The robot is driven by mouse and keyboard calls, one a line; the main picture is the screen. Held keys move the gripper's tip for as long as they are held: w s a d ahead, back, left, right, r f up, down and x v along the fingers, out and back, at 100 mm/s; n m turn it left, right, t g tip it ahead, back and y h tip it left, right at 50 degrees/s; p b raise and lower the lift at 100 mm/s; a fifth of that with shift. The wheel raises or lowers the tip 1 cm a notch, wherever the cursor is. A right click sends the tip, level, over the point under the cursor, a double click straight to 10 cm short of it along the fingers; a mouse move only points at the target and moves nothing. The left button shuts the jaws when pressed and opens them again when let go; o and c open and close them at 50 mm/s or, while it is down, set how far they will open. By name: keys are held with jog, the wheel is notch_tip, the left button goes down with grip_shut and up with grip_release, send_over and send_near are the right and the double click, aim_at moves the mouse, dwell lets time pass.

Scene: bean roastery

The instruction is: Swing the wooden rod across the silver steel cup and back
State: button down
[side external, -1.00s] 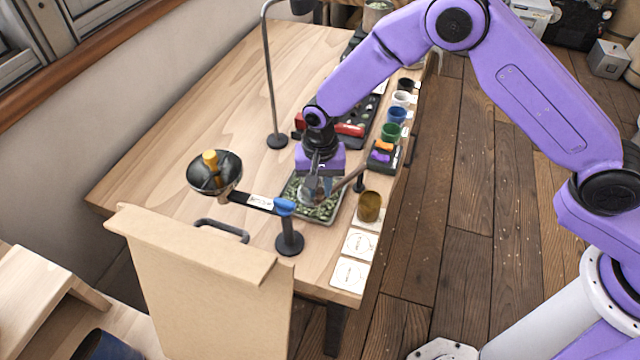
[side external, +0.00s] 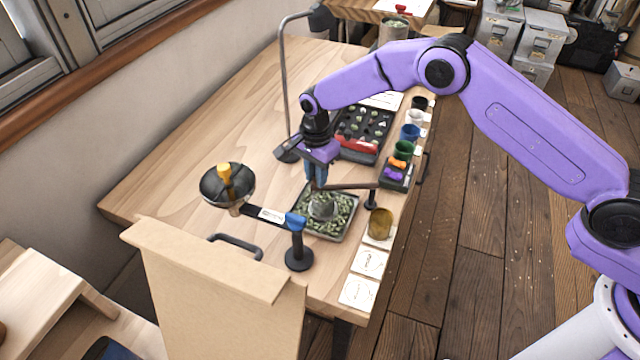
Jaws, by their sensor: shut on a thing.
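The silver steel cup (side external: 323,210) stands in a grey tray (side external: 328,239) of green beans, and beans show in its top. My gripper (side external: 318,184) is shut on the wooden rod (side external: 350,186) just behind and above the cup. The rod points right from my fingers, almost level in the picture, with its far end above a small black post (side external: 371,199). I cannot tell whether the rod touches the cup rim or the post. My fingers hide the rod's held end.
An amber cup (side external: 380,224) and white cards stand right. A lamp pole (side external: 286,90) rises behind. The table's left side is mostly clear.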

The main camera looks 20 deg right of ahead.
jog(key=w+d+m, duration=0.3)
jog(key=w+m, duration=0.2)
jog(key=shift+w+d+m, duration=0.4)
jog(key=shift+d, duration=0.1)
jog(key=c, duration=1)
grip_release()
notch_tip(320, 180, up, 18)
jog(key=shift+f, duration=0.25)
